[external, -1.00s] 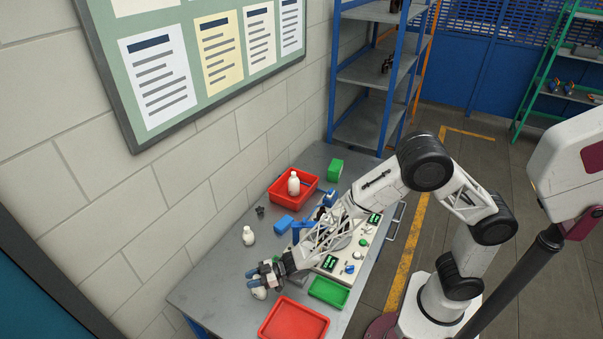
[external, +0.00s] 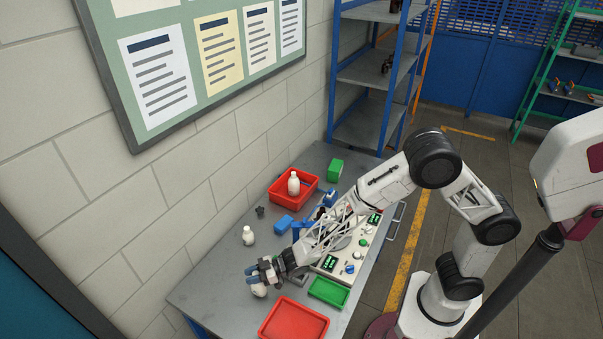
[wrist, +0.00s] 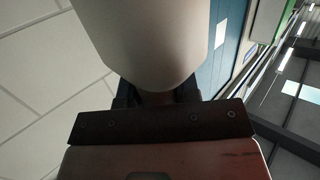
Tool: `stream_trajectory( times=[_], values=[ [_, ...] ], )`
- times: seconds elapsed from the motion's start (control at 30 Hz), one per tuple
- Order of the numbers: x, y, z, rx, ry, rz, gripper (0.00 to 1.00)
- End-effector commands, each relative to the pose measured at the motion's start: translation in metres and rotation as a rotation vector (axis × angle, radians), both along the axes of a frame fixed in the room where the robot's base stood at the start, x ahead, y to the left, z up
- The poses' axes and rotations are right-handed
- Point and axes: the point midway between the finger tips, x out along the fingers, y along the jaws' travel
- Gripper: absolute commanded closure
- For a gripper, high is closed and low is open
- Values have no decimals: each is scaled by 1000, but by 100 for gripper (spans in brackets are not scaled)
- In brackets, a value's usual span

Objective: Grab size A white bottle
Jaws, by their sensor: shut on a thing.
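My gripper (external: 255,275) is at the front left of the grey table in the external view, shut on a white bottle (external: 259,290) that shows just below the fingers. In the wrist view the pale bottle (wrist: 155,40) fills the top middle, close to the camera, and its lower part is hidden by the gripper body. A second white bottle (external: 248,236) stands upright on the table behind my gripper. A third white bottle (external: 294,184) stands in the red bin at the back. No size marking is readable on any bottle.
The red bin (external: 273,196) and a green box (external: 336,170) are at the back of the table (external: 205,290). Blue parts (external: 284,223) and a control panel (external: 352,262) lie along the middle. A red tray (external: 293,322) and a green tray (external: 328,291) are at the front right.

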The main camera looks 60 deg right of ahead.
Motion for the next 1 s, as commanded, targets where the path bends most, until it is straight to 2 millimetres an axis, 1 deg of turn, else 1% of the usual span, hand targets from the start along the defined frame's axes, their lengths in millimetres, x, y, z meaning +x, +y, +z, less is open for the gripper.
stream_trajectory(
  times=[0.03,0.07,0.13,0.37,0.7,0.9,1.0],
  values=[
    [0,0,9,1,-4,0,100],
    [0,0,14,1,-4,0,100],
    [-9,-5,12,-1,1,0,100],
    [-40,-21,16,1,-1,0,100],
    [-91,-49,21,1,-1,0,100],
    [-115,-62,23,1,-1,0,100],
    [-124,-67,25,1,-2,0,100]
  ],
)
